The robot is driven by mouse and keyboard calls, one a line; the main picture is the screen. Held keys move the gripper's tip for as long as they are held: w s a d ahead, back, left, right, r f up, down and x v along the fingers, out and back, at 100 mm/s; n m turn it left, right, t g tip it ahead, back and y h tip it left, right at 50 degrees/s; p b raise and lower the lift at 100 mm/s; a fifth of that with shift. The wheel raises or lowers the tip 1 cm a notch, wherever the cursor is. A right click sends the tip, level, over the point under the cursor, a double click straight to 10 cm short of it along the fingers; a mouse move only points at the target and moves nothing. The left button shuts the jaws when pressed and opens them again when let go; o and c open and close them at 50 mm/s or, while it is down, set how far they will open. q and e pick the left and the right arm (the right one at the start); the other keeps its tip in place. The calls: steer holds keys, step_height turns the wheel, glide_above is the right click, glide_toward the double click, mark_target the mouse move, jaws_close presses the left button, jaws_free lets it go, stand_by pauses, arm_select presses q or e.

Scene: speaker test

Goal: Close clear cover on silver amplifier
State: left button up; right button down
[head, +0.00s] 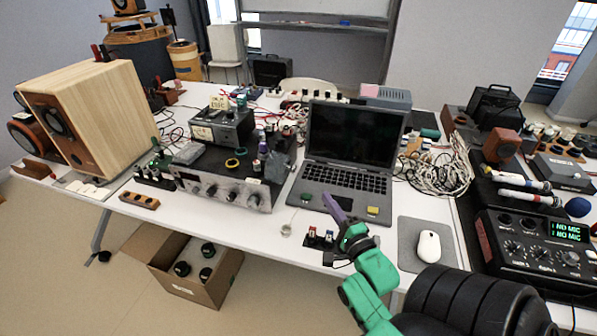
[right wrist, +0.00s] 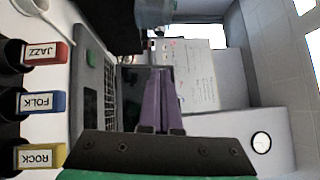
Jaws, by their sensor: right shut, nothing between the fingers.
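The silver amplifier (head: 225,191) stands on the white table, left of the laptop, with knobs along its front. Several small items sit on or around its dark top. A greyish, see-through piece (head: 277,166) shows at its right end; I cannot tell for sure whether this is the clear cover or how far open it is. My right gripper (head: 331,203) has purple fingers, shut and empty, above the laptop's front edge, right of the amplifier and apart from it. Its fingers also show in the right wrist view (right wrist: 160,72). My left gripper is not in view.
An open laptop (head: 345,180) stands between amplifier and cables (head: 435,170). Labelled switches (head: 320,238) sit at the table's front edge. A mouse (head: 429,246) lies on a grey pad. A wooden speaker (head: 100,115) stands left, a mixer (head: 535,250) right. An open box (head: 185,265) is below.

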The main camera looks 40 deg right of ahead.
mark_target(281, 169)
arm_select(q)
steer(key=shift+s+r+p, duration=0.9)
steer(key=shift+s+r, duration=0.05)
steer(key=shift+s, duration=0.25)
arm_select(e)
steer(key=a+x, duration=0.2)
steer(key=x, duration=0.8)
steer(key=shift+w, duration=0.55)
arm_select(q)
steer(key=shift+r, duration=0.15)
arm_select(e)
steer(key=shift+a+r, duration=0.15)
